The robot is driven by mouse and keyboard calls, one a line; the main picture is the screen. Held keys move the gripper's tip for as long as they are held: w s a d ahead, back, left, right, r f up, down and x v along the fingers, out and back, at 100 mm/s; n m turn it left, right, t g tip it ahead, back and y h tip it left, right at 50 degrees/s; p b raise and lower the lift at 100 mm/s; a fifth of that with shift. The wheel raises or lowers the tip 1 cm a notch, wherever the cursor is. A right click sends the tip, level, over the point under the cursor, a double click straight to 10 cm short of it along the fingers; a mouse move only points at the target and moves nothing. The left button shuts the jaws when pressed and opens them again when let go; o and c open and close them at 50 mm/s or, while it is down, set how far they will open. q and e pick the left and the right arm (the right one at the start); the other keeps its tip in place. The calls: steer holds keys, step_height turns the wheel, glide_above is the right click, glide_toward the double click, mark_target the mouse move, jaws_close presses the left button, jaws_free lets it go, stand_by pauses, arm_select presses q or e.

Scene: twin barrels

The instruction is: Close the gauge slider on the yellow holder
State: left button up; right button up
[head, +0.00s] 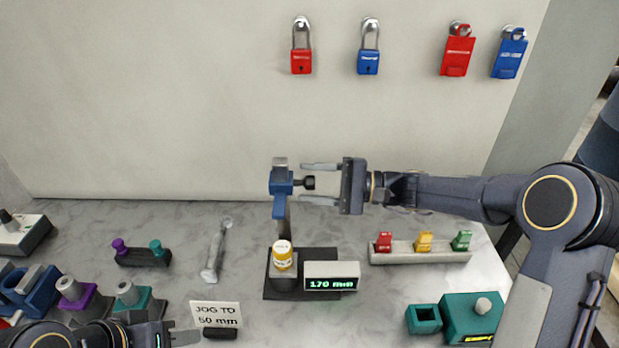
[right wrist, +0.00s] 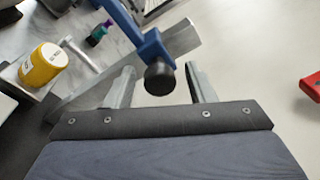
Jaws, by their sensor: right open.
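The height gauge has a grey post on a dark base (head: 310,292), with a blue slider (head: 281,183) near the top and a black knob (head: 309,183) on its right side. A yellow holder (head: 283,256) with a white top stands on the gauge's base, well below the slider. The display (head: 332,283) reads about 170 mm. My right gripper (head: 320,183) is open, its fingers above and below the knob in the head view. In the right wrist view the knob (right wrist: 159,79) sits between the open fingers (right wrist: 160,85). My left gripper (head: 182,335) is at the lower left, partly cut off; its jaw state is unclear.
A sign (head: 215,315) reads "JOG TO 50 mm". A wrench-like tool (head: 217,250) lies left of the gauge. A grey rack (head: 420,252) with red, yellow and green pieces stands right. A teal box (head: 473,318) is at front right. Padlocks (head: 301,60) hang on the wall.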

steer(key=shift+a, duration=0.45)
steer(key=c, duration=0.9)
step_height(320, 180, down, 10)
steer(key=b, duration=0.9)
steer(key=shift+f, duration=0.1)
steer(key=o, duration=0.9)
steer(key=shift+d, duration=0.1)
